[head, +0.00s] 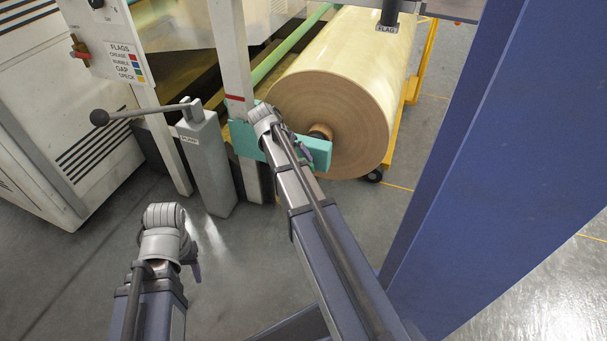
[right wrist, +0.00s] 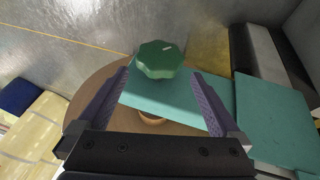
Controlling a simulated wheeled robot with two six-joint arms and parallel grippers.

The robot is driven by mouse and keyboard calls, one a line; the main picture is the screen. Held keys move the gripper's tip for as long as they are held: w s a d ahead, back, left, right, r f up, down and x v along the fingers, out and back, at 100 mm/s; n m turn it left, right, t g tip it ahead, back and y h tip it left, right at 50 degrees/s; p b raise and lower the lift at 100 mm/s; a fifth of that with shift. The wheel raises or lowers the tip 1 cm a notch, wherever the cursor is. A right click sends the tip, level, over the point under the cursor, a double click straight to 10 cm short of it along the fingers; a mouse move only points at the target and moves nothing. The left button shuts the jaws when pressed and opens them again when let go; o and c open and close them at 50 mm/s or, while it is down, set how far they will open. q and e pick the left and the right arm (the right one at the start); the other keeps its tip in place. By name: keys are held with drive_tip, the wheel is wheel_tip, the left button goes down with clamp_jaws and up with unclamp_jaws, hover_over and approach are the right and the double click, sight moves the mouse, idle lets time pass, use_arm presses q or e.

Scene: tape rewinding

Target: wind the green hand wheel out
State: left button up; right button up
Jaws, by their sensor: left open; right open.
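The green hand wheel (right wrist: 160,58) is a dark green lobed knob with a small pale mark, standing at the teal plate (right wrist: 165,97) in the right wrist view. My right gripper (right wrist: 162,74) is open, its two purple fingers apart with the wheel between or just beyond their tips. I cannot tell whether they touch it. In the head view my right arm hides the wheel, and the teal bracket (head: 242,140) shows beside the arm's end. My left gripper (head: 194,268) is open and mostly hidden by its wrist, low at the left, away from the wheel.
A large brown roll (head: 345,95) stands behind the bracket. A grey post with a black-knobbed lever (head: 100,117) is at the left, near a white cabinet (head: 60,120). A blue column (head: 500,150) fills the right. Bare floor (head: 90,265) lies at lower left.

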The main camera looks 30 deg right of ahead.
drive_tip(key=b+x, duration=0.7)
drive_tip(key=shift+d+f, duration=0.15)
drive_tip(key=shift+f, duration=0.25)
drive_tip(key=shift+r, duration=0.1)
drive_tip(key=c, duration=1)
